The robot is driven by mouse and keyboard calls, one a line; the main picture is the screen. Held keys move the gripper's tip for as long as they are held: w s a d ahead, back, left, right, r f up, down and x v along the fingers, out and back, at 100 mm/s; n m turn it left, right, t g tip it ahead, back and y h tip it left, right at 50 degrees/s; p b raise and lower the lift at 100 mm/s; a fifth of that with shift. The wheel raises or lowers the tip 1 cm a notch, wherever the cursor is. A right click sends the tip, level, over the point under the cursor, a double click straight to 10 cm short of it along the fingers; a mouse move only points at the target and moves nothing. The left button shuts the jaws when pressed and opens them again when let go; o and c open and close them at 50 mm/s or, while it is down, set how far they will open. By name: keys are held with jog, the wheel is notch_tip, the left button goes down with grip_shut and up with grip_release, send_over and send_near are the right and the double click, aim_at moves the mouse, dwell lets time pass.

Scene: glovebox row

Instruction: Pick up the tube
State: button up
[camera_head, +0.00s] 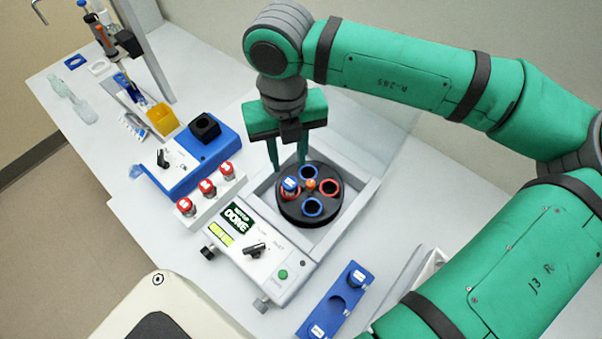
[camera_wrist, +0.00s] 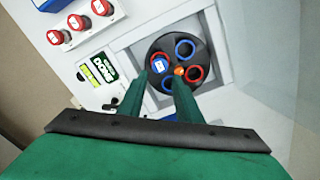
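A tube with a blue and white cap (camera_head: 290,185) stands in a red-ringed hole of the black round rotor (camera_head: 322,187) inside the centrifuge; it also shows in the wrist view (camera_wrist: 159,64). The other rotor holes, ringed blue and red, look empty. An orange knob (camera_head: 310,185) sits at the rotor's centre. My gripper (camera_head: 288,166) points down above the rotor, near the tube. Its two fingers are apart with nothing between them, also in the wrist view (camera_wrist: 161,78). I cannot tell the exact height of the fingertips above the cap.
The centrifuge's front panel (camera_head: 262,249) carries a green label, dial and button. A white rack with several red-capped tubes (camera_head: 208,188) stands left of it. A blue rack with white-topped blue caps (camera_head: 335,303) lies in front. A blue device (camera_head: 200,160) and yellow bin (camera_head: 162,119) stand behind-left.

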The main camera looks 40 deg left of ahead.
send_over(290, 182)
notch_tip(290, 182, down, 5)
jog(key=shift+w+r, duration=0.1)
jog(key=shift+r, duration=0.1)
jog(key=shift+s+f, duration=0.2)
jog(key=shift+f, duration=0.65)
jog(key=shift+w+f, duration=0.1)
jog(key=shift+f, duration=2)
jog(key=c, duration=0.7)
